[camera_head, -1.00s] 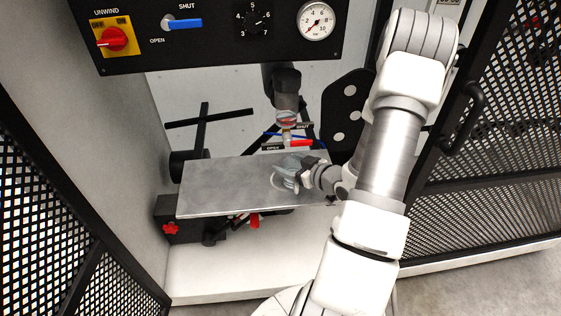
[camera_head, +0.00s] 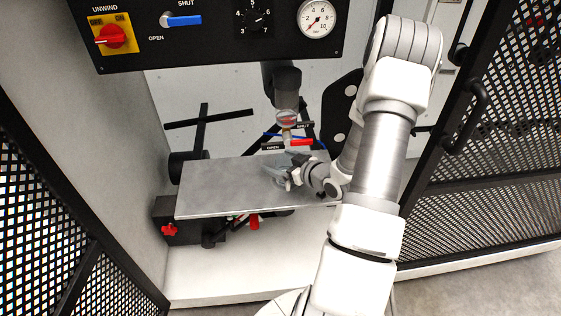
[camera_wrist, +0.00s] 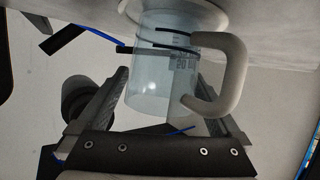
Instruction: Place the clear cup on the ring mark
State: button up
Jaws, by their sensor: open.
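The clear cup (camera_wrist: 155,80) is a see-through beaker with dark printed marks and a thick pale handle (camera_wrist: 235,75) in the wrist view. Its pale end lies against the grey plate (camera_wrist: 265,40). My gripper (camera_wrist: 160,85) is open, with one finger on each side of the cup; I cannot tell whether they touch it. In the head view my gripper (camera_head: 287,176) is low over the right half of the plate (camera_head: 215,188), and it hides most of the cup. I cannot make out a ring mark now.
A control panel (camera_head: 210,35) with knobs and a gauge hangs above the plate. A pipe with a red-handled valve (camera_head: 300,142) stands behind it. Black mesh panels (camera_head: 515,130) flank the space. The plate's left half is bare.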

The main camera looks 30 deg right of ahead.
jog(key=shift+r, duration=0.15)
jog(key=shift+s+r, duration=0.15)
jog(key=p+v, duration=0.2)
jog(key=v, duration=0.9)
jog(key=shift+s+p, duration=0.35)
jog(key=shift+p, duration=0.05)
jog(key=shift+w+d, duration=0.1)
